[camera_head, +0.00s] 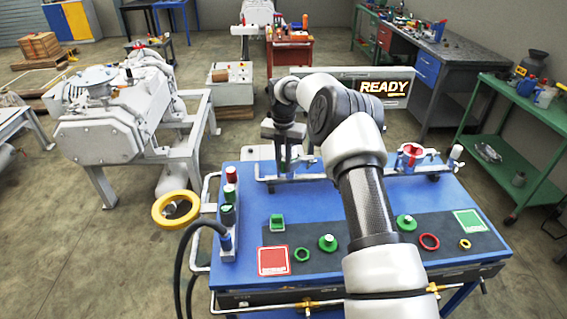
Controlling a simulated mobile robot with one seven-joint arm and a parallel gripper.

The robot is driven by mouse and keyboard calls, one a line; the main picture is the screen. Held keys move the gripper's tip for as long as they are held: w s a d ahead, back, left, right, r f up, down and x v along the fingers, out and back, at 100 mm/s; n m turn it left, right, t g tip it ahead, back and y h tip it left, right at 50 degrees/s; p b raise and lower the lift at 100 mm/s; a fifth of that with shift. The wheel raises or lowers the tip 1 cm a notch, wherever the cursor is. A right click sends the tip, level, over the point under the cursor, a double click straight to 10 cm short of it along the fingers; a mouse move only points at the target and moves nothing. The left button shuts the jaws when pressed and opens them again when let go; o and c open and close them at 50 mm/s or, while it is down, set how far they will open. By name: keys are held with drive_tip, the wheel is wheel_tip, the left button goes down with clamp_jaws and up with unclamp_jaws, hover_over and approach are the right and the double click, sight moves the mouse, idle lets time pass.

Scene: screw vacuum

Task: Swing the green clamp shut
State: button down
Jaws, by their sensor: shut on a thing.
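My gripper (285,158) points down at the far edge of the blue bench, over the left pipe fitting (306,176). Its fingers are shut on the green clamp, which they and the arm mostly hide. I cannot make out the clamp's angle or how far its ring is closed. On the right pipe fitting, a red clamp (413,150) stands in plain view, apart from my gripper.
The blue bench top (325,203) carries a dark mat with a green block (277,222), green knobs, rings and a red square (273,261). A yellow ring (160,212) juts out left, beside a black hose. A sign (384,88) behind reads READY.

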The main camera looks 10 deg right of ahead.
drive_tip(key=shift+w+r, duration=0.1)
drive_tip(key=c, duration=1.7)
unclamp_jaws()
drive_tip(key=shift+c, duration=0.2)
wheel_tip(320, 180, up, 17)
drive_tip(key=p, duration=0.1)
drive_tip(key=shift+r, duration=0.15)
